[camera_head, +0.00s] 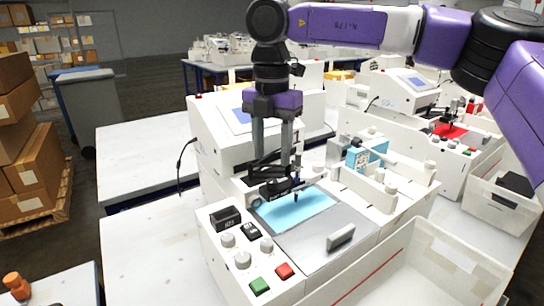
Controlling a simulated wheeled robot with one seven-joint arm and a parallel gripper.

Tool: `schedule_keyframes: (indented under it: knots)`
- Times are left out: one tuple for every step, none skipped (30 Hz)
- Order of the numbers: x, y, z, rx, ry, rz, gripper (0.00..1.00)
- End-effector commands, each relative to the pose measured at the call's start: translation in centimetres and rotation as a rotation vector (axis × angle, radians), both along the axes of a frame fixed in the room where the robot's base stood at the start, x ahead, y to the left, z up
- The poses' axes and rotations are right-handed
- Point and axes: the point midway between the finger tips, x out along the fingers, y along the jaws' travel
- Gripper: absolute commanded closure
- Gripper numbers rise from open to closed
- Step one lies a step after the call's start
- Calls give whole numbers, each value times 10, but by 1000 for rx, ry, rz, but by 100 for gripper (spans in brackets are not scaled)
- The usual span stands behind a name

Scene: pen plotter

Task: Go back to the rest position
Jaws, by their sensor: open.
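My gripper (270,168) hangs from the purple and white arm, pointing down above the back of the near pen plotter. Its fingers are apart, and no object shows held between them. The pen plotter (325,245) is a white machine with a blue sheet (297,208) on its bed. A dark pen carriage (280,188) stands over the sheet, just below the fingertips. Whether the fingertips touch it cannot be told. The front panel has white knobs, a green button (260,285) and a red button (284,270).
A translucent bin (440,260) stands at the front right. A second plotter with a red sheet (450,131) is behind at right, with another bin (500,200) beside it. White tabletop (150,245) is clear at left. Stacked cardboard boxes (30,170) stand at far left.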

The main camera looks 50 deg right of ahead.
Motion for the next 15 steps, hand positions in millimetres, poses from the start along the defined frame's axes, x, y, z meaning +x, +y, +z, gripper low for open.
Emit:
schedule_keyframes:
  knots:
    - [0,0,10,0,0,0,53]
    - [0,0,12,1,0,0,53]
    - [0,0,14,1,0,0,53]
    - [0,0,15,2,0,0,53]
    - [0,0,16,2,0,0,53]
    - [0,0,16,2,0,0,53]
    - [0,0,15,2,0,0,53]
    - [0,0,15,2,0,0,53]
    - [0,0,15,2,0,0,53]
    - [0,0,15,2,0,0,53]
    - [0,0,15,2,0,0,53]
    - [0,0,15,2,0,0,53]
    - [0,0,15,2,0,0,53]
    - [0,0,15,2,0,0,53]
    - [0,0,15,2,0,0,53]
